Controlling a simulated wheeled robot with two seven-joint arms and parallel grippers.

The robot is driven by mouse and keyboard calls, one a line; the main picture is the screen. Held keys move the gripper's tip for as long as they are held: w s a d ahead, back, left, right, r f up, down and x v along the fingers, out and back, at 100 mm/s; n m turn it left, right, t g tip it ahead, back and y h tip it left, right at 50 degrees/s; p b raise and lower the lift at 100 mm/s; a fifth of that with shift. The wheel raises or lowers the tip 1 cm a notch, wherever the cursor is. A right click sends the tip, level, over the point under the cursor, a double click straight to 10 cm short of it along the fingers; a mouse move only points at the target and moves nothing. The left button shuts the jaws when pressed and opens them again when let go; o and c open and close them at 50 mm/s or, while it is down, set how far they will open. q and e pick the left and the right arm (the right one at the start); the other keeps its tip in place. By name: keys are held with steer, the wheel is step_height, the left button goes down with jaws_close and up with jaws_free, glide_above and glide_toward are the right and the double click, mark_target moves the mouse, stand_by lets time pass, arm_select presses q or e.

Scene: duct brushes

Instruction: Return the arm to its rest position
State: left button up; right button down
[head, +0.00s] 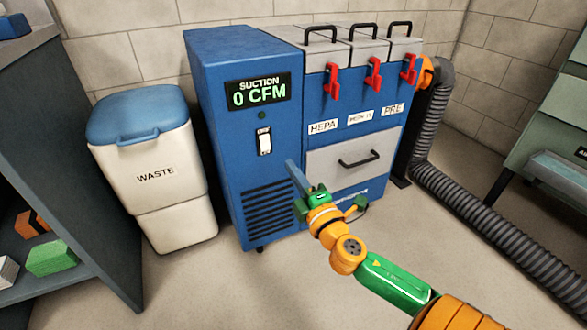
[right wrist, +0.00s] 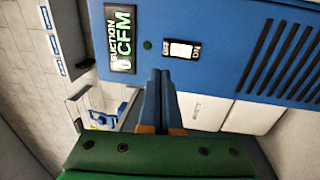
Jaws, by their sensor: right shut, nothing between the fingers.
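My right arm reaches in from the lower right of the head view. My right gripper (head: 293,172) is in front of the blue suction cabinet (head: 222,150), below its rocker switch (head: 264,141). In the right wrist view the gripper's two blue fingers (right wrist: 159,90) lie together with nothing between them. The switch (right wrist: 181,50) and the green "0 CFM" display (right wrist: 120,38) show beyond the fingertips. I cannot tell whether the fingertips touch the cabinet. My left gripper is not in either view.
A white waste bin (head: 155,185) with a blue lid stands left of the cabinet. A grey shelf (head: 75,150) is at the far left. A ribbed grey hose (head: 470,215) runs along the floor at right. The floor (head: 240,290) in front of the cabinet is clear.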

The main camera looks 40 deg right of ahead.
stand_by(0.3)
